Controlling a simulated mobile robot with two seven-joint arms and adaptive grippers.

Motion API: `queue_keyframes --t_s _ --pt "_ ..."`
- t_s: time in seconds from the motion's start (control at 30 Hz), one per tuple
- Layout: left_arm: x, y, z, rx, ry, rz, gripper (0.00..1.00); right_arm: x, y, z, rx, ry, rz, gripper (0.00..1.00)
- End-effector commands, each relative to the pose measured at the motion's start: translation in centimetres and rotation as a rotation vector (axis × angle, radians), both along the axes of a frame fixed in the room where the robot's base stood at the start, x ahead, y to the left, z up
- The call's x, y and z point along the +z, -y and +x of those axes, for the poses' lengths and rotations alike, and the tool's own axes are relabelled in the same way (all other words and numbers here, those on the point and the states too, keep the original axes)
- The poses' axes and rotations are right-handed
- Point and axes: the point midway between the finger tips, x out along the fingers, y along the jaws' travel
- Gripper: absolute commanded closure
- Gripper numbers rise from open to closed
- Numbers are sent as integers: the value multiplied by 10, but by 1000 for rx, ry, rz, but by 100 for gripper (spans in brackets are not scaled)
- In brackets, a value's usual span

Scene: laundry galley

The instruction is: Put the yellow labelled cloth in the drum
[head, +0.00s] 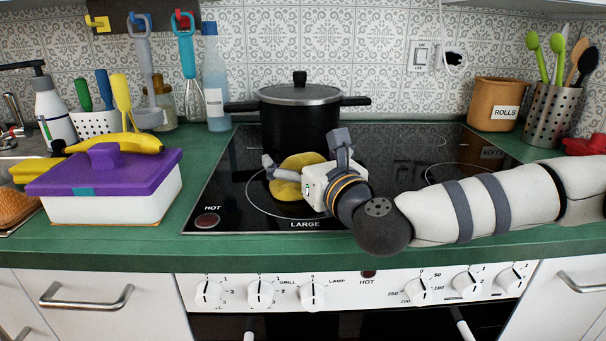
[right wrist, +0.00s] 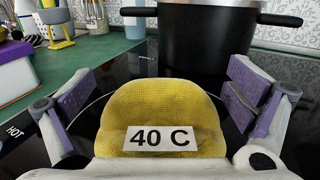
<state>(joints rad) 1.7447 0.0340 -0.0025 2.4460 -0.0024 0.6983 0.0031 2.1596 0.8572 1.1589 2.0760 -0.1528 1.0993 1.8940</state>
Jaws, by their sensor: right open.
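A yellow cloth (head: 291,187) lies on the black cooktop, over the front ring marked "LARGE". In the right wrist view the cloth (right wrist: 160,108) carries a white label reading "40 C". My right gripper (head: 305,158) is at the cloth, with its palm close to the near side. Its two purple-padded fingers are spread wide, one on each side of the cloth, with gaps between. The right gripper (right wrist: 160,110) holds nothing. No drum shows in either view. My left gripper is not in view.
A black lidded pot (head: 299,115) stands just behind the cloth. A white box with a purple lid (head: 125,172) and a banana on top stands at left. A utensil holder (head: 550,115) and a "ROLLS" pot (head: 495,104) stand at right. The oven control panel (head: 350,290) runs below the counter.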

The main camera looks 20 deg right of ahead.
Motion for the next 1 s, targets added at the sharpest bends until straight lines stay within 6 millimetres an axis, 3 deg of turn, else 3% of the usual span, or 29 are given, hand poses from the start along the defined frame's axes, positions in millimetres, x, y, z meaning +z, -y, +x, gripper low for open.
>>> queue_keyframes --t_s 0.17,0.4,0.5,0.77,0.93,1.0 --pt "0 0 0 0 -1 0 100 -1 0 1 0 -1 0 2" --pt "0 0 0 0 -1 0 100 -1 0 0 0 0 0 54" --pt "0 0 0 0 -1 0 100 0 0 0 0 0 0 60" --pt "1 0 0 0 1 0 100 5 0 0 -1 2 0 60" --pt "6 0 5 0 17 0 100 36 0 0 -1 9 1 60" --pt "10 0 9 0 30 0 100 55 -5 -14 4 11 2 60"
